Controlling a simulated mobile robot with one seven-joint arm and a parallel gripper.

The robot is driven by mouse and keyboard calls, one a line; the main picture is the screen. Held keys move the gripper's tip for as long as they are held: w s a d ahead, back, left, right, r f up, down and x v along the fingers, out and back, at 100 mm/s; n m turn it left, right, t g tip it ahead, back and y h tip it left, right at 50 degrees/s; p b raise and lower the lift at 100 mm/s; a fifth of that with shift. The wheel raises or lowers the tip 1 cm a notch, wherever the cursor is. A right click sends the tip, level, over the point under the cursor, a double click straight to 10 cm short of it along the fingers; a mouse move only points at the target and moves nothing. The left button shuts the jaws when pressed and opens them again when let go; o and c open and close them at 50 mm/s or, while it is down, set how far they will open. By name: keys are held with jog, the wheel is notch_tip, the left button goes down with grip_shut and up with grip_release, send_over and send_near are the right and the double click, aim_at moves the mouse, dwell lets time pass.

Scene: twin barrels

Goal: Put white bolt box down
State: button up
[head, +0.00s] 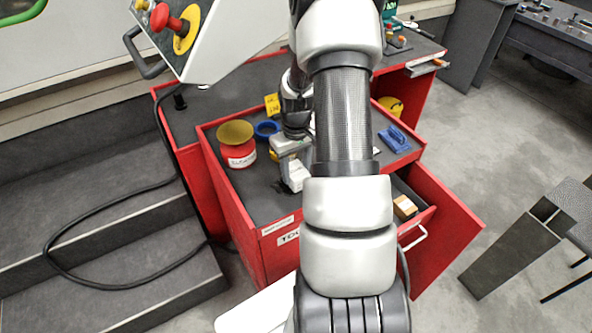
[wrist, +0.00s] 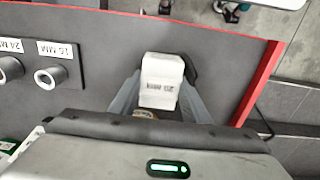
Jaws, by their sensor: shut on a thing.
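The white bolt box (wrist: 161,72) is between the two fingers of my gripper (wrist: 160,92) in the wrist view, with dark printing on its face. My gripper is shut on it. In the head view, a white block that looks like the box (head: 297,177) shows below my gripper, just left of my arm. Both are over the grey top of the red tool cart (head: 247,192). I cannot tell whether the box touches the top. My arm hides the middle of the cart.
A red spool with a yellowish top (head: 238,152) and a blue ring (head: 267,129) stand left of my gripper. A blue tool (head: 394,139) lies to the right. An open drawer holds a tan box (head: 404,207). The wrist view shows a socket panel (wrist: 40,70) and the cart's red rim (wrist: 258,85).

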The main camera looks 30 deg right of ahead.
aim_at(296, 170)
jog(key=shift+f, duration=0.2)
jog(key=o, duration=1.3)
notch_tip(296, 170, up, 12)
jog(key=shift+r+p, duration=0.2)
jog(key=shift+p, duration=0.1)
